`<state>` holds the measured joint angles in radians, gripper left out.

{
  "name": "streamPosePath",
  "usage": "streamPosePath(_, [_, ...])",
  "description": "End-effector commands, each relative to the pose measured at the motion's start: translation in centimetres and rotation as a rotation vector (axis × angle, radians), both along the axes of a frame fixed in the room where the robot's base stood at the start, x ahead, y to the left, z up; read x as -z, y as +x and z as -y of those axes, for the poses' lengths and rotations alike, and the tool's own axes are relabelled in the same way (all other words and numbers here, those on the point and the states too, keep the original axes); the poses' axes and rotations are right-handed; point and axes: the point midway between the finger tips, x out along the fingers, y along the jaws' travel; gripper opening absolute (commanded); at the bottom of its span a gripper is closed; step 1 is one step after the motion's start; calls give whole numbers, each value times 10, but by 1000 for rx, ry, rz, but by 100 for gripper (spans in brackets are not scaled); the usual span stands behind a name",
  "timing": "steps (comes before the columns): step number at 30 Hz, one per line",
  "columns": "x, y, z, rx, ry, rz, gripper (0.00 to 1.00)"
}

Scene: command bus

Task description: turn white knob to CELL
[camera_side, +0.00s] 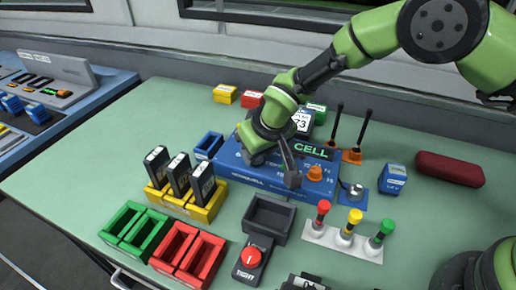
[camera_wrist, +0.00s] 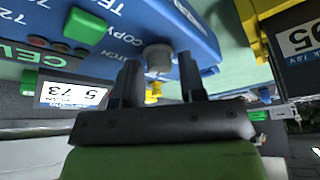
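The pale grey-white knob (camera_wrist: 157,58) sits on the edge of the blue panel (camera_wrist: 130,18), near the word COPY, in the wrist view. My gripper (camera_wrist: 159,72) is open, with one dark finger to each side of the knob as seen there. A gap shows on the right; whether the left finger touches cannot be told. In the side view my gripper (camera_side: 291,178) is down over the blue panel (camera_side: 250,183), and I cannot make out the white knob behind it. The green CELL sign (camera_side: 310,148) stands at the panel's back; it also shows in the wrist view (camera_wrist: 43,58).
An orange knob (camera_side: 315,173) is on the panel right of my gripper. A grey tray (camera_side: 269,218) and a red-knob box (camera_side: 250,258) stand in front. Colored levers (camera_side: 345,236) stand front right, black handsets (camera_side: 180,176) left, a red case (camera_side: 449,169) far right.

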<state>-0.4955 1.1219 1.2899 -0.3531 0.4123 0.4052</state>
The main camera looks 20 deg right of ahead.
Motion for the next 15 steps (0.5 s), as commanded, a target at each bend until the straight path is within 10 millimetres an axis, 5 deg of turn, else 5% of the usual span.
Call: streamPosePath(15, [-16, -6, 2, -1, 1, 2, 49])
